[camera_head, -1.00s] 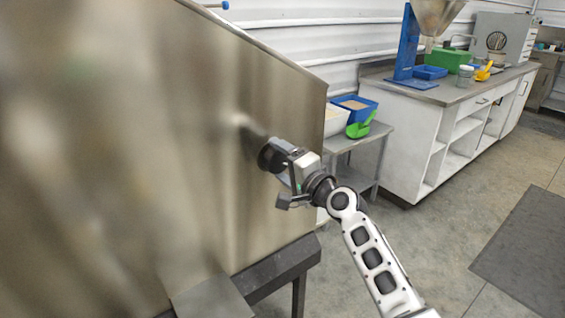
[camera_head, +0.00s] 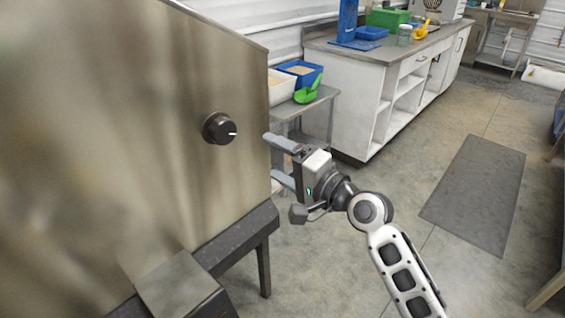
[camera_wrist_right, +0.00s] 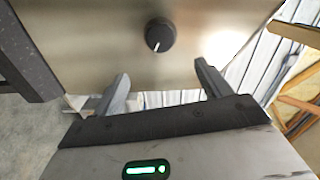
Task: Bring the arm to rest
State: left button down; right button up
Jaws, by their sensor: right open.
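My right gripper (camera_head: 272,160) is open and empty, held in the air to the right of the steel hopper (camera_head: 180,80). Its two fingers point left in the head view, apart from the hopper. A black round knob (camera_head: 219,128) with a white mark sits on the hopper's side, clear of the fingers. In the right wrist view the knob (camera_wrist_right: 160,34) shows beyond and between the open fingertips of the gripper (camera_wrist_right: 160,80). My left gripper is not in view.
A small metal table (camera_head: 318,98) behind holds a blue bin (camera_head: 300,72), a white bin (camera_head: 280,88) and a green scoop (camera_head: 308,92). A white cabinet (camera_head: 345,105) stands behind it. A dark mat (camera_head: 478,190) lies on the open floor at right.

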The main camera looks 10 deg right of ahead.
jog(key=shift+s+d, duration=0.2)
jog(key=shift+s, duration=0.15)
jog(key=s+d+f+n+g+h, duration=0.2)
jog(key=s+f+n, duration=0.3)
jog(key=s+f, duration=0.6)
jog(key=s+d+f+n+g+h, duration=0.2)
jog(key=s+f+n+h, duration=0.3)
jog(key=s+f, duration=0.7)
jog(key=shift+d+f+n, duration=0.2)
jog(key=shift+f+n, duration=0.5)
jog(key=shift+f, duration=0.15)
